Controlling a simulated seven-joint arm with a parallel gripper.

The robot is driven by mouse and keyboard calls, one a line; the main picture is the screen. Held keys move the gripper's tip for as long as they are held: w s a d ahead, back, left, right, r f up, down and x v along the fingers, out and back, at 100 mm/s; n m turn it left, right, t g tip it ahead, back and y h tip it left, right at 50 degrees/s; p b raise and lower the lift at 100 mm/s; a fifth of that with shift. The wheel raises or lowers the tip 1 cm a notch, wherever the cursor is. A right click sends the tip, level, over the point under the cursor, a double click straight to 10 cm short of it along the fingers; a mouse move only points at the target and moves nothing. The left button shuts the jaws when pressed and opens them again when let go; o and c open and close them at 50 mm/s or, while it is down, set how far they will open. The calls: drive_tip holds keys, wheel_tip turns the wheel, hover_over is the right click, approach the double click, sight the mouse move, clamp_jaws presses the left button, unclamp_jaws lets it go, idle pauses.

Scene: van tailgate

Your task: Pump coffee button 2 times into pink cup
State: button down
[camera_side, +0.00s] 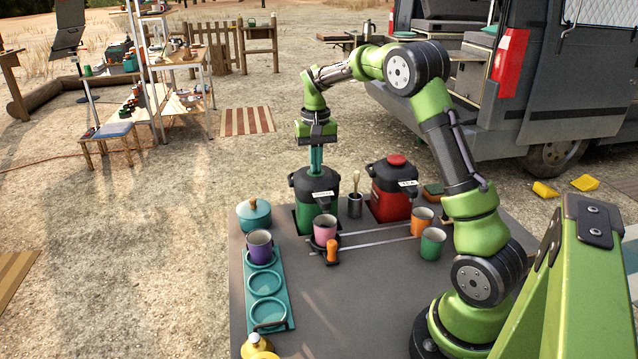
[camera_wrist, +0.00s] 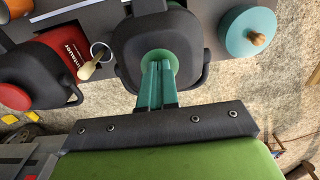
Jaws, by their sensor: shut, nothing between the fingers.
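The green coffee dispenser (camera_side: 311,209) with a black lid stands at the back of the grey table. Its green button (camera_wrist: 158,62) shows on top of the lid in the wrist view. My gripper (camera_side: 316,172) points straight down with its fingers shut and empty, the tips at the button; whether they press it down I cannot tell. In the wrist view my teal fingers (camera_wrist: 157,80) overlap the button. The pink cup (camera_side: 325,229) stands upright in front of the coffee dispenser, below its spout, on a slider with an orange knob (camera_side: 331,250). The cup's inside is not clear.
Orange (camera_side: 422,220) and green (camera_side: 432,244) cups stand right. A purple cup (camera_side: 259,247) sits on a teal rack (camera_side: 268,312) at left, near a teal lidded pot (camera_side: 254,215).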

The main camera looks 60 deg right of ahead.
drive_tip(key=shift+r, duration=1.6)
drive_tip(key=shift+r, duration=2)
drive_tip(key=shift+w+d+f, duration=0.1)
drive_tip(key=shift+w, duration=0.05)
drive_tip(key=shift+s+a+f, duration=0.6)
drive_tip(key=shift+a+f, duration=0.1)
drive_tip(key=shift+f, duration=0.1)
drive_tip(key=s+a+r+n+t+y, duration=0.1)
drive_tip(key=s+a+r+n+t, duration=0.1)
drive_tip(key=s+a, duration=0.7)
drive_tip(key=s+a+r+n+t+y, duration=0.1)
drive_tip(key=s+a+t, duration=0.4)
drive_tip(key=s+a, duration=0.5)
drive_tip(key=a+r+n, duration=0.1)
drive_tip(key=a+n, duration=0.1)
drive_tip(key=a, duration=0.2)
